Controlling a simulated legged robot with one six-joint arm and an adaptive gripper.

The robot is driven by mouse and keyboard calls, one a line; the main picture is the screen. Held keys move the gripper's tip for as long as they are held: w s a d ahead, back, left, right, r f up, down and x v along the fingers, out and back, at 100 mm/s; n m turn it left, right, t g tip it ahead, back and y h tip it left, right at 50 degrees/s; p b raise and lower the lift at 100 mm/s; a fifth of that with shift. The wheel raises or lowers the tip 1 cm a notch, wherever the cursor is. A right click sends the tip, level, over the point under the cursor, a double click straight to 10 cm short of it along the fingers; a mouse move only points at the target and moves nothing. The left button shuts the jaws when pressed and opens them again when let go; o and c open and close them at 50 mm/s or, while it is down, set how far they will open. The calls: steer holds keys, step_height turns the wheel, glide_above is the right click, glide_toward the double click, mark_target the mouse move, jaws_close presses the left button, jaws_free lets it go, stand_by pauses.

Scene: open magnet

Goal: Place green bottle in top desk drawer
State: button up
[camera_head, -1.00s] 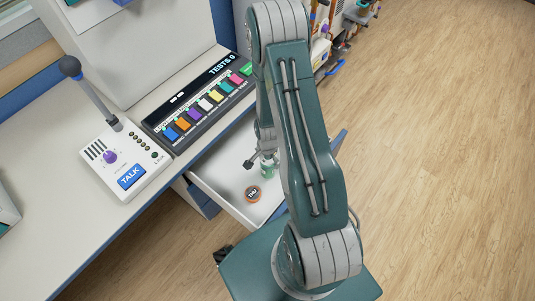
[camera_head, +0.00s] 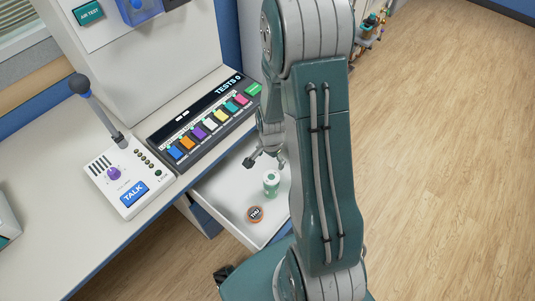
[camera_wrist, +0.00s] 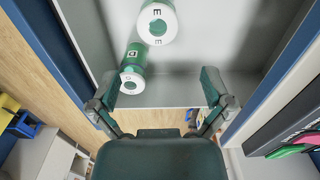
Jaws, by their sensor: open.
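The top desk drawer (camera_head: 228,204) is pulled open below the desk top, and its pale floor also shows in the wrist view (camera_wrist: 202,40). A green bottle (camera_head: 271,184) with a white top stands in it. The wrist view shows two green bottles with white ends, one at the top (camera_wrist: 157,22) and one (camera_wrist: 133,66) beyond the left fingertip. I cannot tell which one the head view shows. My gripper (camera_head: 266,161) is open and empty over the drawer, just behind the bottle in the head view. Its fingers (camera_wrist: 170,88) are spread apart. My arm hides the drawer's right part.
A talk panel with a microphone (camera_head: 128,175) and a panel of coloured buttons (camera_head: 205,125) are on the desk.

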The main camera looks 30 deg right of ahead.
steer(key=a+r+n+t, duration=0.1)
steer(key=a+r+n, duration=0.2)
steer(key=r, duration=0.6)
steer(key=a+r+n+t, duration=0.2)
steer(key=r+n, duration=0.1)
steer(key=r, duration=0.6)
steer(key=s+a+r+n+t, duration=0.1)
steer(key=s+a+r+n, duration=0.1)
steer(key=s+r+n, duration=0.2)
steer(key=s+a+r+n+t, duration=0.1)
steer(key=s+a+r+n, duration=0.2)
steer(key=s+r, duration=0.6)
steer(key=shift+a+r+n+t, duration=0.3)
steer(key=shift+a+r+n, duration=0.1)
steer(key=shift+r, duration=0.25)
